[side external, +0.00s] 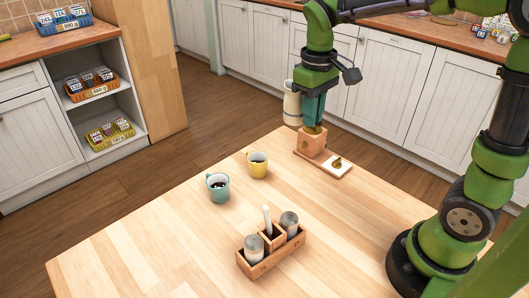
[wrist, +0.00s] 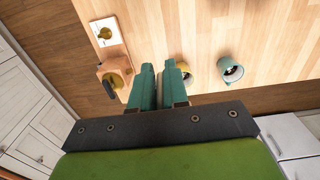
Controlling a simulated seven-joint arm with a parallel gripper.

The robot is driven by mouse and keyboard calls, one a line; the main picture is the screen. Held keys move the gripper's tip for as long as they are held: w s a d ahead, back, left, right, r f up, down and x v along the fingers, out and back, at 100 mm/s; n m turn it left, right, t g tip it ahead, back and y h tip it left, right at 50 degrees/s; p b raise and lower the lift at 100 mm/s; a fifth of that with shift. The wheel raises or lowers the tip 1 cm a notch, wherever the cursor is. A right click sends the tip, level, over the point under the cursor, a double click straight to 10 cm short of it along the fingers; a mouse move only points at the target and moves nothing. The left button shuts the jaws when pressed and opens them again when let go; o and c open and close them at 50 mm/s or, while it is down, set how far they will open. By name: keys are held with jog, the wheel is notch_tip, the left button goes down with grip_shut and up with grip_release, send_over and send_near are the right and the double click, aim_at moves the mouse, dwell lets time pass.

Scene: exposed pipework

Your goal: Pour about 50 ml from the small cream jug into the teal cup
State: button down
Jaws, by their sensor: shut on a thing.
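The small cream jug (side external: 292,103) is pale, tall and upright in the side external view, directly left of the fingers of my gripper (side external: 314,122). My gripper points down, and its teal fingers are close together, shut on the jug. The grip itself is hidden, and I cannot make out the jug in the wrist view, where the fingers (wrist: 160,66) show. The teal cup (side external: 218,188) stands upright on the table with a dark inside, to the front left of my gripper. It also shows in the wrist view (wrist: 231,70), right of the fingers.
A yellow cup (side external: 257,164) stands between the teal cup and my gripper. A wooden block (side external: 311,143) with a brass-coloured top and a white pad (side external: 341,168) are below and beside my gripper. A wooden caddy (side external: 257,265) with shakers stands at the front. The table's left part is clear.

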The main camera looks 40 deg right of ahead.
jog(key=w+r+m, duration=0.4)
jog(key=w+r, duration=0.4)
jog(key=w, duration=0.1)
jog(key=w+a+f+m, duration=0.4)
jog(key=w+a, duration=0.2)
jog(key=a, duration=0.1)
jog(key=a+f+m, duration=0.3)
jog(key=a+f, duration=0.4)
jog(key=a, duration=0.2)
jog(key=a+f+m, duration=0.3)
jog(key=a+f, duration=0.4)
jog(key=a, duration=0.3)
jog(key=w+a+f+m, duration=0.1)
jog(key=a+f+m, duration=0.2)
jog(key=a+f, duration=0.5)
jog(key=shift+a+f+m, duration=0.1)
jog(key=shift+a+m, duration=0.2)
jog(key=shift+a, duration=0.35)
